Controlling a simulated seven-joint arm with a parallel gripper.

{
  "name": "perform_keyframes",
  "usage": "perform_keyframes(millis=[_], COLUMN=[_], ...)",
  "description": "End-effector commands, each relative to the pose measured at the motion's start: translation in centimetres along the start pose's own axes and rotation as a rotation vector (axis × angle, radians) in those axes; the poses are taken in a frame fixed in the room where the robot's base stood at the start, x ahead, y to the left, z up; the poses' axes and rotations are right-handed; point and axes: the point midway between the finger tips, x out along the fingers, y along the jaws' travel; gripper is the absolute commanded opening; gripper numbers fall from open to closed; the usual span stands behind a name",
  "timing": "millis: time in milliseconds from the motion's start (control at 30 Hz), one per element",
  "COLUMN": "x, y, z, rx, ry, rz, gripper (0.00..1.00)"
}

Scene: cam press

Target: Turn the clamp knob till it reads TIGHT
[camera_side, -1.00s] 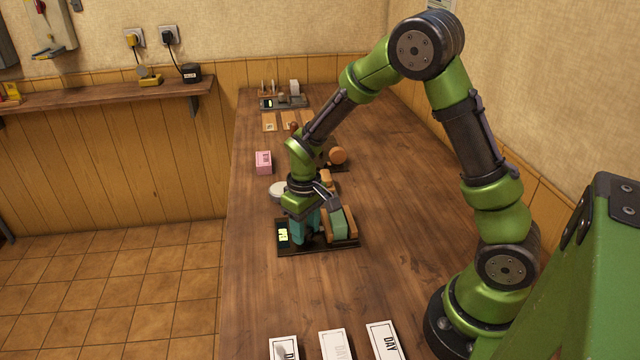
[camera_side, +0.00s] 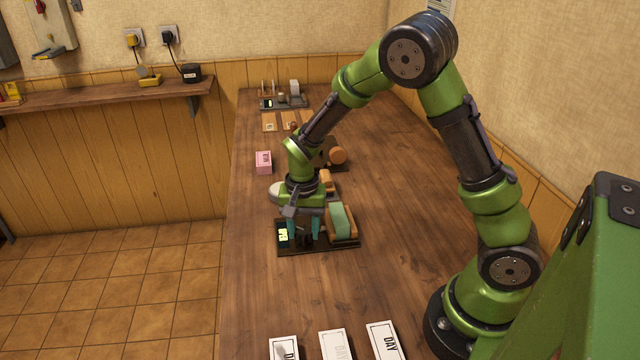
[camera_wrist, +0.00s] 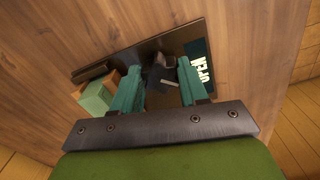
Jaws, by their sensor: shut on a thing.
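The clamp unit sits on a dark base plate (camera_side: 290,251) on the table. Its small display (camera_side: 283,235) is lit; in the wrist view the display (camera_wrist: 199,66) reads OPEN. The clamp knob (camera_wrist: 158,74) is a dark piece with a light pointer-like bar beside it. My gripper (camera_side: 304,230) is down over the plate, and its teal fingers also show in the wrist view (camera_wrist: 158,84), one on each side of the knob. It is shut on the knob. A green block (camera_side: 342,222) stands against a wooden jaw on the plate's right. The fingers hide part of the knob.
White cards marked DAY (camera_side: 384,341) lie at the near end of the table. A pink box (camera_side: 263,162) stands at the left edge. Wooden pieces and a grey device (camera_side: 284,102) are farther back. The table right of the plate is clear.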

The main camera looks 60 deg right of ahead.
Motion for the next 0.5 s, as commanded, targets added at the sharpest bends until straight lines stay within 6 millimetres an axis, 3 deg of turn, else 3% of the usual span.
perform_keyframes(millis=[500], x=[-0.12], y=[-0.12], z=[0.05], rx=[0.266], ry=[-0.003], rz=[0.000], gripper=[0.13])
